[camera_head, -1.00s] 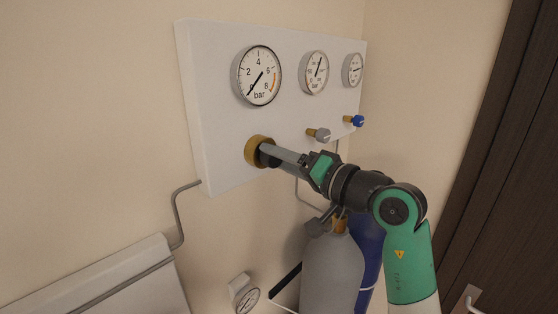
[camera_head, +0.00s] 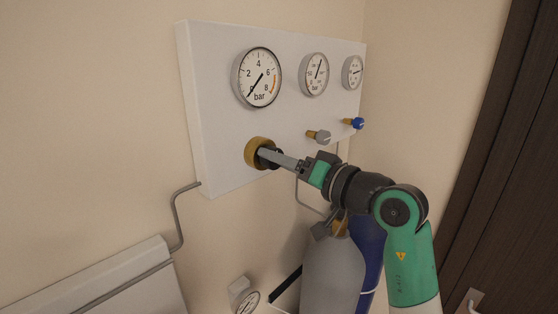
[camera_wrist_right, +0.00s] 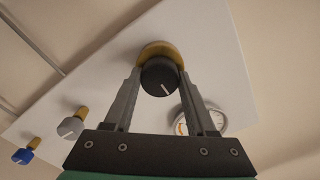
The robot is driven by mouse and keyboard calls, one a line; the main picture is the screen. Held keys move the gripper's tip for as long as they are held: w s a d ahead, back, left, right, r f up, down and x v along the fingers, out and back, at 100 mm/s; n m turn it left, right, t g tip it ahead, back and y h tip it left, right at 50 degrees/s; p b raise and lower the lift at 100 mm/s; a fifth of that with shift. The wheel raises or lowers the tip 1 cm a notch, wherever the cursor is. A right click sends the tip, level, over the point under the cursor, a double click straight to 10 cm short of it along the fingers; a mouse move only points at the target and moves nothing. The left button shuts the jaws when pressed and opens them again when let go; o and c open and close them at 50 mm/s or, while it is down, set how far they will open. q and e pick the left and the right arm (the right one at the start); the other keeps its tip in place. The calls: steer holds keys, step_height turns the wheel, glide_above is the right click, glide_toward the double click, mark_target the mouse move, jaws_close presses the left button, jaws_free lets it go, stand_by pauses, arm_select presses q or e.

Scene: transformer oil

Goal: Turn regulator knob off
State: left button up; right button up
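The regulator knob (camera_wrist_right: 159,77) is black with a pale line and sits in a brass collar (camera_head: 254,153) low on the white panel. My right gripper (camera_head: 267,157) is at the knob. In the right wrist view the two fingers (camera_wrist_right: 160,78) stand on either side of the knob, close to its sides; I cannot tell whether they press on it. The knob's line points down and slightly right there. The large bar gauge (camera_head: 258,77) above has its needle near the 0 end. My left gripper is not in view.
The white panel (camera_head: 222,165) also carries two smaller gauges (camera_head: 314,75) (camera_head: 352,72), a grey valve knob (camera_head: 321,137) and a blue valve knob (camera_head: 358,124). Grey (camera_head: 332,270) and blue (camera_head: 371,250) cylinders stand below my right arm. A pipe (camera_head: 177,220) runs at the left.

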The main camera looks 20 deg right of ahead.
steer(key=o, duration=0.4)
steer(key=b+v, duration=0.3)
steer(key=v, duration=0.8)
steer(key=shift+s+d+b, duration=0.1)
steer(key=shift+s+b, duration=0.2)
